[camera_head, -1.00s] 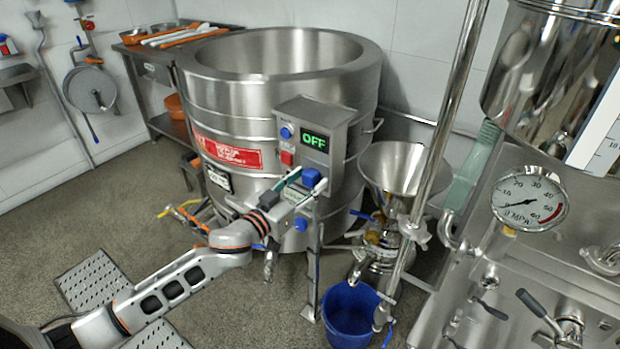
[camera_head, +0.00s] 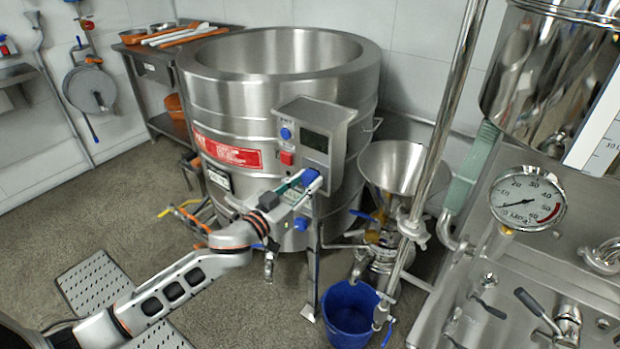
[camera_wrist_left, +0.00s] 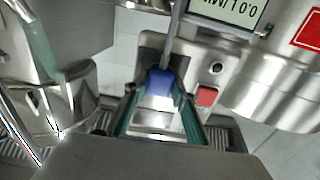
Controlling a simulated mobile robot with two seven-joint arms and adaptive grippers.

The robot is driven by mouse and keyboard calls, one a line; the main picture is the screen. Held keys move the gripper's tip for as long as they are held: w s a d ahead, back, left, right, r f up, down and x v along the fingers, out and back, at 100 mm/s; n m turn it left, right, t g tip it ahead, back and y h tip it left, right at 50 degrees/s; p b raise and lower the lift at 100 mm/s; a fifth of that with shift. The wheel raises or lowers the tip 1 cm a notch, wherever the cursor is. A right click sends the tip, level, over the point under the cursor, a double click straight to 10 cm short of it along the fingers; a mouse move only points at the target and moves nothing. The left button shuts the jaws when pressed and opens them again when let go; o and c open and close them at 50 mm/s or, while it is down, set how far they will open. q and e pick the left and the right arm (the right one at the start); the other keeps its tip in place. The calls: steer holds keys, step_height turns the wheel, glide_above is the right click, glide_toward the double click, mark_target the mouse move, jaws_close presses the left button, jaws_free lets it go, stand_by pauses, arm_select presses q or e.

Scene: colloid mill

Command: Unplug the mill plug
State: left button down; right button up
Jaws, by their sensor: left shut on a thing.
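The blue mill plug (camera_head: 311,177) is at the lower right of the control box (camera_head: 316,128) on the front of the steel mill drum (camera_head: 240,110). My left gripper (camera_head: 305,184) is shut on it. In the left wrist view the plug (camera_wrist_left: 158,84) sits between the two green-lined fingers (camera_wrist_left: 159,100). A grey cable (camera_wrist_left: 174,35) shows beyond it. I cannot tell whether the plug is seated in the box or apart from it. The box's display (camera_head: 313,141) is dark. The red switch (camera_head: 287,158) is on the box face. My right gripper is not in view.
A steel funnel (camera_head: 391,165) and pipework stand right of the mill, with a blue bucket (camera_head: 350,308) below. A steel post (camera_head: 450,110) rises near them. A machine with a pressure gauge (camera_head: 526,198) fills the right. The floor at left is mostly clear.

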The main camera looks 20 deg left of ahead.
mark_target(306, 182)
arm_select(q)
steer(key=shift+p+v, duration=0.65)
steer(key=shift+v, duration=2.25)
